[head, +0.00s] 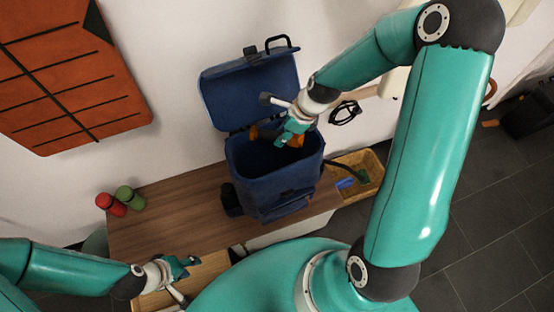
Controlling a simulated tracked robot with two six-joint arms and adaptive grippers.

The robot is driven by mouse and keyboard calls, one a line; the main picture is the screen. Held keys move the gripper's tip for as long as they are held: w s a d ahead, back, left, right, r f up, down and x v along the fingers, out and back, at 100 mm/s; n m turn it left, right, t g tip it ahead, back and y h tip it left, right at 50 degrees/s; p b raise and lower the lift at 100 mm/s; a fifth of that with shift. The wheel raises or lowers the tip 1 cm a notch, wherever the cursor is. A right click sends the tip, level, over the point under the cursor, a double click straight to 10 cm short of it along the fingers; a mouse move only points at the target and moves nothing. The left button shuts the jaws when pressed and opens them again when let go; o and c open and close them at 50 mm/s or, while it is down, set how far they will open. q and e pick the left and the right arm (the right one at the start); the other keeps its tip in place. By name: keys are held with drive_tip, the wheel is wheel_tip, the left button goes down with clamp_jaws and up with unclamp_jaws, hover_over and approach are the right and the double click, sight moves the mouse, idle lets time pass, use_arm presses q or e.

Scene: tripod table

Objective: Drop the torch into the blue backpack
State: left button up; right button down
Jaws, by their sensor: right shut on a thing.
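The blue backpack (265,200) stands upright on the wooden table with its lid (245,92) flipped back and its mouth open. My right gripper (288,136) is over the mouth, at its back edge. It is shut on an orange-yellow thing, which appears to be the torch (297,141). Orange parts show on both sides of the fingers, and the gripper hides the middle. I cannot tell how far the torch dips below the rim. My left gripper (188,280) is low at the front left with its fingers apart, empty, well away from the backpack.
A red bottle (110,204) and a green bottle (130,198) stand at the left of the table (175,220). A yellow tray (368,165) with small blue and green items is right of the backpack.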

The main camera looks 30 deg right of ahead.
drive_tip(key=shift+f+b, duration=0.95)
drive_tip(key=shift+f, duration=0.35)
use_arm(q)
wheel_tip(320, 180, down, 3)
drive_tip(key=shift+r, duration=0.1)
use_arm(e)
drive_tip(key=c, duration=0.8)
unclamp_jaws()
drive_tip(key=shift+s, duration=0.1)
drive_tip(key=shift+o, duration=0.2)
drive_tip(key=shift+r, duration=0.1)
drive_tip(key=v, duration=1.1)
drive_tip(key=shift+s+d+r, duration=0.15)
drive_tip(key=shift+s+r, duration=0.05)
drive_tip(key=shift+r, duration=0.15)
